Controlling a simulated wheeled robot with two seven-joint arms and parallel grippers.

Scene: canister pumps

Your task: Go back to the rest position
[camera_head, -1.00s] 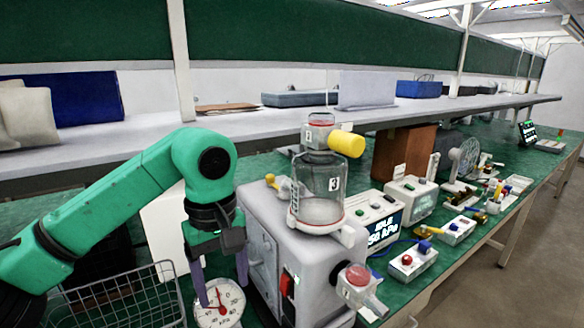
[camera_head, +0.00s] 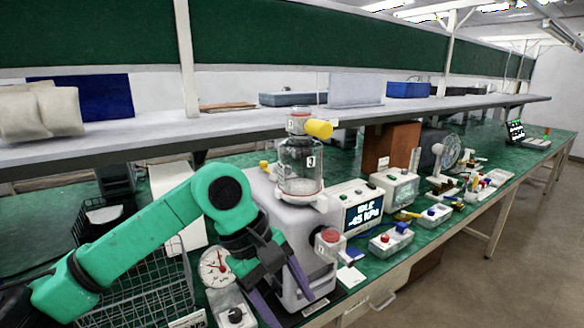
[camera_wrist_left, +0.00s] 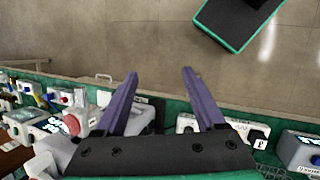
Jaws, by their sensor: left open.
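My left gripper (camera_head: 293,311) is open, with its two purple fingers apart and pointing down towards the bench's front edge. It stands in front of the grey pump unit (camera_head: 290,240) in the head view. In the left wrist view the open fingers (camera_wrist_left: 159,73) have nothing between them, and bare floor shows beyond them. The pump unit carries a clear canister (camera_head: 300,165) marked 3, upright, with a yellow knob (camera_head: 318,129) at its top. My arm hides part of the pump's left side. My right gripper is not in view.
A wire basket (camera_head: 140,290) and a round dial gauge (camera_head: 214,267) are left of the pump. A shelf (camera_head: 240,122) runs behind. The floor (camera_head: 470,290) in front is clear.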

